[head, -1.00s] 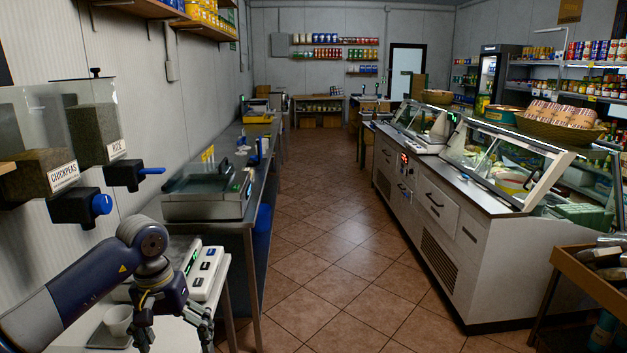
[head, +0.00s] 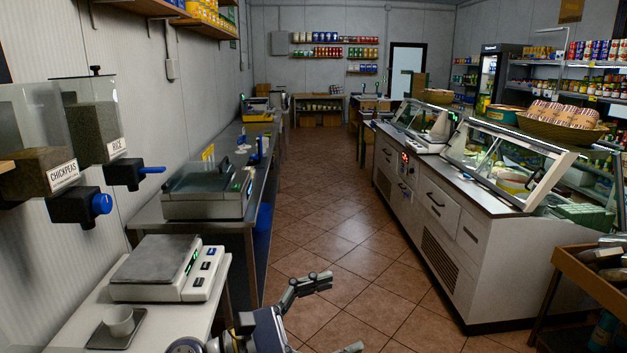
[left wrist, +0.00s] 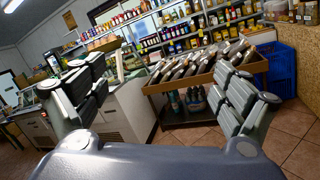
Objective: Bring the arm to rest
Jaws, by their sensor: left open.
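My left gripper (head: 335,312) shows at the bottom of the head view, over the tiled floor in front of the white table. Its fingers are spread wide and nothing is between them. My right gripper shows in neither view.
A white table (head: 75,312) at the lower left bears a scale (head: 165,268) and a white cup (head: 120,320) on a small tray. The chickpeas dispenser (head: 35,140) hangs above. The glass counter (head: 500,270) stands right. The aisle floor (head: 320,240) is clear.

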